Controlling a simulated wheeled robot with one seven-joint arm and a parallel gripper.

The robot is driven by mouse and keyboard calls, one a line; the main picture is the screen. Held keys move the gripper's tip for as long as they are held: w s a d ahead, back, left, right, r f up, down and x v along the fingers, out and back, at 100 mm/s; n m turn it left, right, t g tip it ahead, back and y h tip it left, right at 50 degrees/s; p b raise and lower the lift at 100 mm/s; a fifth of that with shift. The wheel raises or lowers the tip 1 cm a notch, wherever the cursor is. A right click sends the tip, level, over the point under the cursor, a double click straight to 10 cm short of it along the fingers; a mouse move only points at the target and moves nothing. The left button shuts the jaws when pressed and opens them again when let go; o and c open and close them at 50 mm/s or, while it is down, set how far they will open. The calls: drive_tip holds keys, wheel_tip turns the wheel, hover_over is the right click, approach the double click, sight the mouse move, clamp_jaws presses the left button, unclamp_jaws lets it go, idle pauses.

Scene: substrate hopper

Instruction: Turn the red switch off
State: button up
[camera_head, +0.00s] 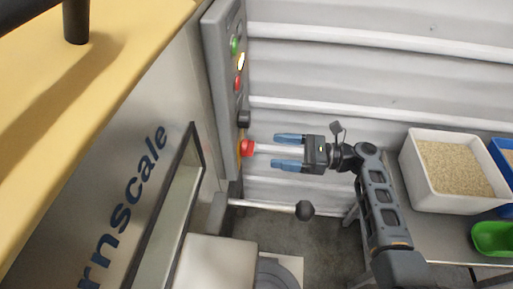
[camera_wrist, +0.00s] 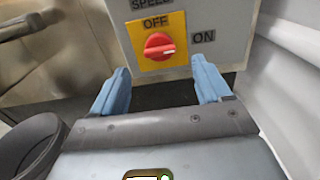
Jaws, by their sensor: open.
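The red switch (camera_wrist: 159,46) is a round knob on a yellow plate marked OFF above and ON to the right. Its white mark points right, toward ON. In the head view the red switch (camera_head: 246,148) sticks out from the low part of the grey control panel (camera_head: 222,75). My gripper (camera_head: 278,151) is open, with its two blue fingers pointing at the switch from the right, a short gap away. In the wrist view my gripper (camera_wrist: 161,85) has its fingers spread below and either side of the knob, with nothing between them.
A lever with a black ball (camera_head: 305,210) juts out below my gripper. Green and red buttons (camera_head: 235,45) sit higher on the panel. A ribbed pale wall (camera_head: 380,60) stands behind. A white bin of grain (camera_head: 413,165) and a green scoop (camera_head: 490,238) are at the right.

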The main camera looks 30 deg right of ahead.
sight(248, 148)
drive_tip(key=x, duration=0.7)
drive_tip(key=c, duration=1)
